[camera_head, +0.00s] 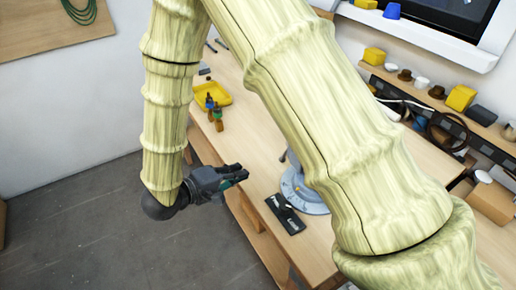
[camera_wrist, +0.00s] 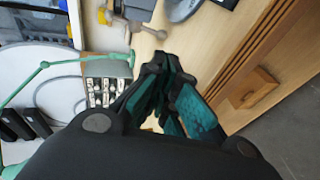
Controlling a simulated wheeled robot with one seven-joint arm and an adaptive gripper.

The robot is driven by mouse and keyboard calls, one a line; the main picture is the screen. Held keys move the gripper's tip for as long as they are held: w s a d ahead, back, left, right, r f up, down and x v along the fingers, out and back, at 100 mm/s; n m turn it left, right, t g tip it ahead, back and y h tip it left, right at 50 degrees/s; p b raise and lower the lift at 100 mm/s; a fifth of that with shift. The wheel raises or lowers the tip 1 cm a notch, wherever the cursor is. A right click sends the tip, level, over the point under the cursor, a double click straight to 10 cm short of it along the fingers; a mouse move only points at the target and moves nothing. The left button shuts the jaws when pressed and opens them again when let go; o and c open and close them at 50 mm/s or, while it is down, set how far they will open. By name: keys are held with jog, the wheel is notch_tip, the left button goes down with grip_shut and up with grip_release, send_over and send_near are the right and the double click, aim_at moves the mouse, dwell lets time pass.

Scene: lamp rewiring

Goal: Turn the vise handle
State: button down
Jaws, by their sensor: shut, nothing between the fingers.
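The vise shows in the head view as a blue-grey round base (camera_head: 296,188) on the bench, mostly hidden behind my arm. In the wrist view, part of the grey vise (camera_wrist: 140,6) is at the top edge. Its thin handle bar ends in a pale round knob (camera_wrist: 161,34). My gripper (camera_head: 240,172) is left of the vise near the bench edge, its fingers shut and empty. In the wrist view, the gripper's fingertips (camera_wrist: 158,62) are just below the knob, apart from it in the picture; the depth between them is hard to tell.
A green lamp (camera_wrist: 100,66) is left of my fingers in the wrist view. Grey floor (camera_head: 90,225) lies open to the left.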

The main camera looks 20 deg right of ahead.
aim_at(271, 167)
jog(key=p+x, duration=0.4)
jog(key=x, duration=0.8)
jog(key=shift+w+d+r, duration=0.1)
jog(key=shift+w+d, duration=0.05)
jog(key=shift+d, duration=0.1)
jog(key=shift+w+d+f, duration=0.2)
jog(key=shift+d+f, duration=0.1)
jog(key=shift+d, duration=0.3)
jog(key=shift+d+f+p, duration=0.1)
jog(key=shift+p, duration=0.2)
jog(key=shift+d+f, duration=0.15)
jog(key=shift+f, duration=0.2)
